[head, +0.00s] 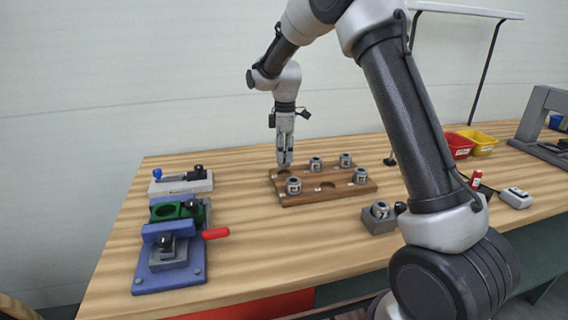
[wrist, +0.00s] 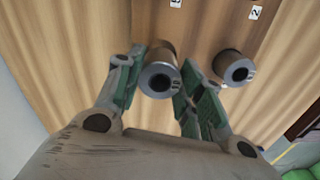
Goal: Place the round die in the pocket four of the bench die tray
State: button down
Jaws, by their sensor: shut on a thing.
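The brown wooden die tray (head: 334,198) lies on the bench, with several grey round dies standing in it and an empty pocket (head: 328,185) near its middle. My gripper (head: 285,160) points down at the tray's back left corner. In the wrist view, the fingers of my gripper (wrist: 160,86) are shut on a round die (wrist: 159,79) with a dark bore.
A grey block with a die (head: 380,212) stands right of the tray. A blue and green fixture (head: 170,245) with a red handle is at the left. Red (head: 459,146) and yellow bins (head: 478,144) are at the back right. Bench between fixture and tray is clear.

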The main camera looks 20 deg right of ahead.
aim_at(285, 162)
jog(key=shift+f, duration=1.85)
jog(key=shift+f, duration=0.15)
jog(key=c, duration=0.9)
grip_release()
